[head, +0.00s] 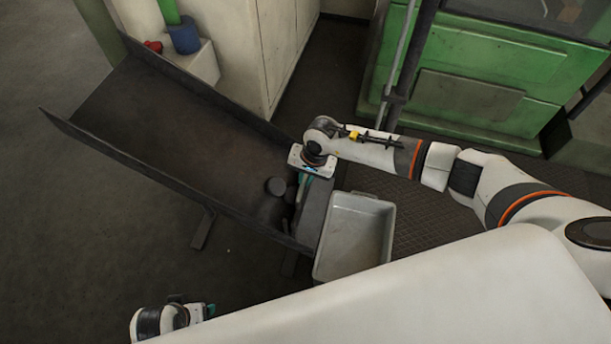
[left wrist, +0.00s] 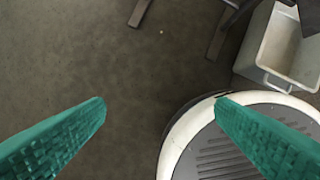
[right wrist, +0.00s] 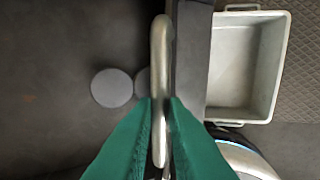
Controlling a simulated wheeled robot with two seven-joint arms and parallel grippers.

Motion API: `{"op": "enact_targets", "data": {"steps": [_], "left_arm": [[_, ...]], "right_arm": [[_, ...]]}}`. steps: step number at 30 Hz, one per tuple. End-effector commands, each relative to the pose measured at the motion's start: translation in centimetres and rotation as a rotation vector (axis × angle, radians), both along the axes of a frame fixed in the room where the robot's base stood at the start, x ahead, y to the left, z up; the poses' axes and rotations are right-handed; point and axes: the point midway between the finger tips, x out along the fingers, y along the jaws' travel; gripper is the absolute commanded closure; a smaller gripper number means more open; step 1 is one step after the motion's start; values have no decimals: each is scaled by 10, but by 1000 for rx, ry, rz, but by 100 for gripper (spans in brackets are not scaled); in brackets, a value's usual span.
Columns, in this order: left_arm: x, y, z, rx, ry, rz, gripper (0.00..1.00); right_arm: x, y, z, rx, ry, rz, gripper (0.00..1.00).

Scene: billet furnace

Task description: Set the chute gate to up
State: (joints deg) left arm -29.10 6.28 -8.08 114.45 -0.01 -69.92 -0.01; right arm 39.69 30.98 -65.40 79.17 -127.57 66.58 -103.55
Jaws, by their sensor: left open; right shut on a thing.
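The dark chute (head: 165,130) slopes down from the upper left to the grey tray. At its lower end is the chute gate (head: 312,210), a dark plate beside the tray. Its metal bar handle (right wrist: 160,45) shows in the right wrist view. My right gripper (head: 301,186) is shut on this handle, with a green finger on each side (right wrist: 160,115). It hides part of the gate in the head view. The gate's exact height is hard to tell. My left gripper (head: 207,310) is open and empty over the floor, away from the chute; its fingers are apart (left wrist: 160,112).
Dark round billets (head: 268,205) lie in the chute by the gate; one also shows in the right wrist view (right wrist: 112,88). The grey tray (head: 388,222) is empty, right of the gate. A green machine (head: 480,85) stands behind. The left floor is clear.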

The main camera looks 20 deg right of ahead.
Motion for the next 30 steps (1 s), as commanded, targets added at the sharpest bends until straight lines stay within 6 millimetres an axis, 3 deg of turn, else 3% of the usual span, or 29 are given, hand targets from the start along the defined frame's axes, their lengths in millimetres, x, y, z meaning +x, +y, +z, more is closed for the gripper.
{"op": "enact_targets", "data": {"steps": [8, 18, 24, 30], "left_arm": [[-13, 2, -54, 5, 41, -5, 21], [-46, 6, -114, 8, 77, -13, 21], [-59, 8, -132, 8, 86, -15, 21], [-61, 8, -134, 9, 86, -16, 21]], "right_arm": [[1, 0, 36, 1, -2, -1, 100], [2, 0, 75, 2, -2, 0, 100], [1, 0, 86, 2, -2, 0, 100], [2, 0, 88, 3, -3, -1, 100]]}}
